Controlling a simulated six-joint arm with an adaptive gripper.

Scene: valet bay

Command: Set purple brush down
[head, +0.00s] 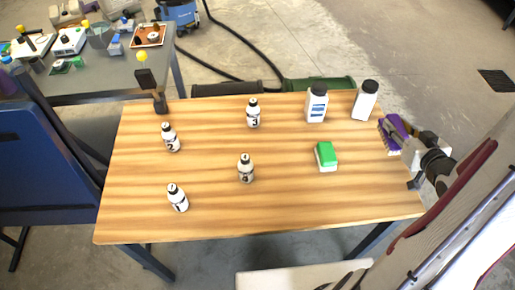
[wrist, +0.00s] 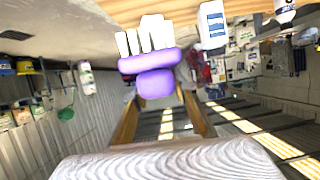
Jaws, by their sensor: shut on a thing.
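The purple brush (head: 392,132) is at the right edge of the wooden table (head: 215,185) in the head view. My gripper (head: 405,145) is shut on it, reaching in from the right. In the wrist view the brush (wrist: 155,82) sits between the fingertips of my gripper (wrist: 160,98), its purple body near and its white bristles pointing to the table edge at the top. Whether the brush touches the tabletop cannot be told.
Two white bottles (head: 317,104) (head: 365,101) stand near the back right edge. A green-and-white sponge-like block (head: 326,155) lies left of the brush. Several small numbered bottles (head: 246,168) stand further left. A black holder (head: 160,101) is at the back left. The front right tabletop is clear.

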